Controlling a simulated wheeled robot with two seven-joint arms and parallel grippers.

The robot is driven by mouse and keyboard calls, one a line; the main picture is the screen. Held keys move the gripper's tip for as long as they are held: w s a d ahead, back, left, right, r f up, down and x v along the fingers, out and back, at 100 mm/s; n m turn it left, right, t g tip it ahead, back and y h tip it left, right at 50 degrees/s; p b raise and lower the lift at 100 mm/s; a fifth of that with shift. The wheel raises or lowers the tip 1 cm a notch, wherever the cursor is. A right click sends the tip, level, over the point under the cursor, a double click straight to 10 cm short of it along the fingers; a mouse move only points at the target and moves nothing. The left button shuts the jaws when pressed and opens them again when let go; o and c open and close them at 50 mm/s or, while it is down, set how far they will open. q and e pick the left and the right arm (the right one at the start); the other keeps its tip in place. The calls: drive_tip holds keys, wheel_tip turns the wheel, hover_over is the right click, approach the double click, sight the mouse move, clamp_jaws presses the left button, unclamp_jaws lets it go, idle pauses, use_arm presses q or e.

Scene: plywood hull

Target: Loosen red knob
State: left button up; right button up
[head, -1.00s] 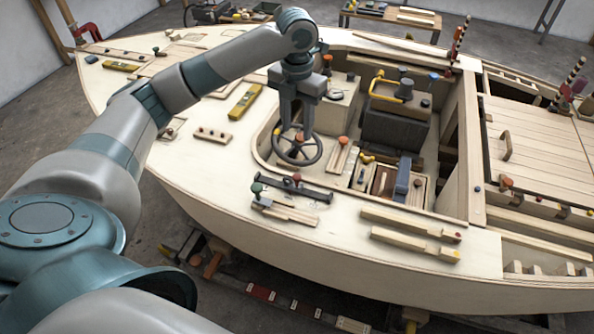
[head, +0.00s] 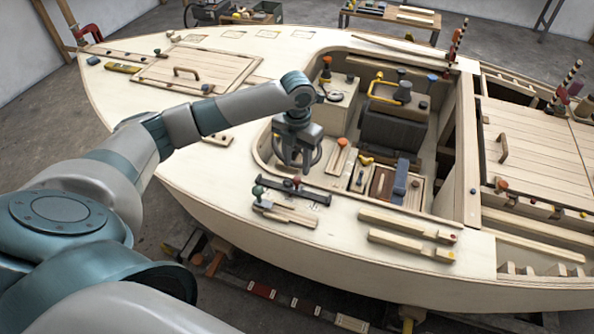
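A small red knob (head: 297,181) sits on a dark bar fixture (head: 312,191) on the near side deck, just outside the cockpit edge. A dark green knob (head: 257,191) stands at the bar's left end. My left gripper (head: 295,166) points down just above and behind the red knob in the picture. Its two fingers are apart, and I see nothing between them. It looks clear of the knob, though the exact gap is hard to tell. My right gripper is out of view.
Pale wooden pieces (head: 410,246) lie on the near deck to the right, with a smaller wooden piece (head: 288,214) by the bar. An orange knob (head: 342,142) is in the cockpit. A slatted hatch (head: 195,68) lies beyond my arm.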

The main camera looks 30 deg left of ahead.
sight(297, 179)
use_arm(q)
drive_tip(key=shift+f+p, duration=0.65)
drive_tip(key=shift+f, duration=2.25)
